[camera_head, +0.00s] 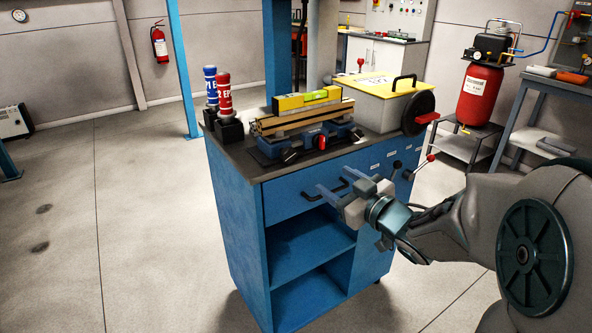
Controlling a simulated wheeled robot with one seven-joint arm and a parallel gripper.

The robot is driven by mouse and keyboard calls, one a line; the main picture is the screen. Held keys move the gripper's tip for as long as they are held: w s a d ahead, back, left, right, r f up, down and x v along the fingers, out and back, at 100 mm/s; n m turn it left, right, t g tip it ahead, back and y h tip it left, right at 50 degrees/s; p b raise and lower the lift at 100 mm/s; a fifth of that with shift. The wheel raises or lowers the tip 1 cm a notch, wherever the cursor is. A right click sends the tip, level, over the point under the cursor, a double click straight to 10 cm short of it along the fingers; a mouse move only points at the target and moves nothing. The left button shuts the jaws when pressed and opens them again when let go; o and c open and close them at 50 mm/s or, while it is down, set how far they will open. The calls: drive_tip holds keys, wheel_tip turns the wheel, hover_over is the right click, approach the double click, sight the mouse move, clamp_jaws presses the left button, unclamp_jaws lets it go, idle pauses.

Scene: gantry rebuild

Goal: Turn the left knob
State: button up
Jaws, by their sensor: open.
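A low blue device (308,134) sits on top of the blue cabinet, with stacked wooden strips on it. Its front has a dark left knob (289,155), a red-marked part (321,142) in the middle and a dark right knob (357,134). The exact setting of the left knob is too small to tell. My gripper (334,180) is open and empty in front of the cabinet. Its fingers point left, below and to the right of the left knob in the picture and apart from it.
The blue cabinet (231,215) has a drawer with handles and open shelves. A yellow level (307,98) lies on the wooden strips. Blue and red cans (224,92) stand at the left, and a box with a black wheel (418,112) at the right. The floor at left is clear.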

sight(291, 157)
drive_tip(key=shift+n+y, duration=0.4)
drive_tip(key=shift+y, duration=0.3)
drive_tip(key=x, duration=0.4)
drive_tip(key=b+x, duration=0.1)
drive_tip(key=x, duration=0.4)
drive_tip(key=a+x, duration=0.1)
drive_tip(key=x, duration=0.4)
drive_tip(key=shift+s+f+b, duration=0.3)
drive_tip(key=shift+s+f, duration=0.05)
drive_tip(key=shift+d, duration=0.1)
drive_tip(key=c, duration=1)
